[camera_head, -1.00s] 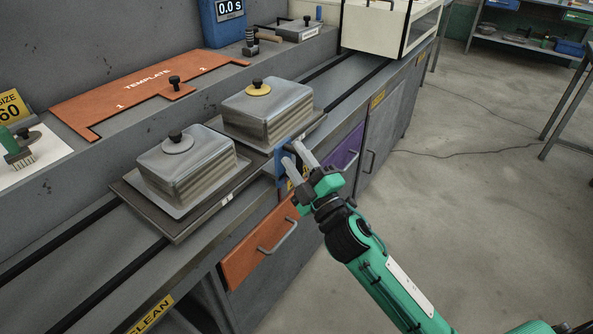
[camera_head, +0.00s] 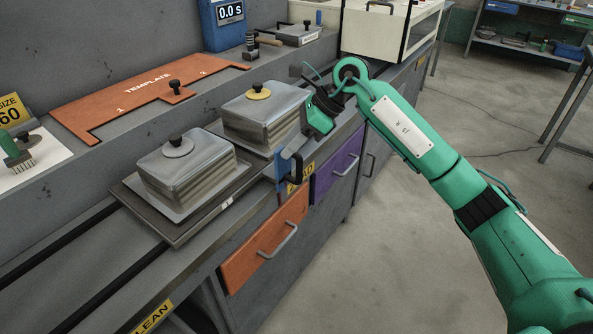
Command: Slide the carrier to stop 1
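The carrier is a flat dark grey plate (camera_head: 180,232) on the black rails of the bench, bearing two lidded metal boxes. The front box (camera_head: 190,180) has a grey disc and black knob on its lid; the rear box (camera_head: 262,122) has a yellow disc and black knob. A blue block (camera_head: 281,172) with a black handle sits at the carrier's right edge. My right gripper (camera_head: 292,148) points down at this block, beside the rear box. Its grey fingers overlap the handle area; their gap and any contact are unclear. My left gripper is out of view.
An orange template (camera_head: 135,88) with numbered ends lies on the ledge behind. The rails (camera_head: 50,258) run free at the front left. A cream cabinet (camera_head: 380,30) stands at the far end. Orange (camera_head: 265,245) and purple (camera_head: 338,168) drawers are below the bench edge.

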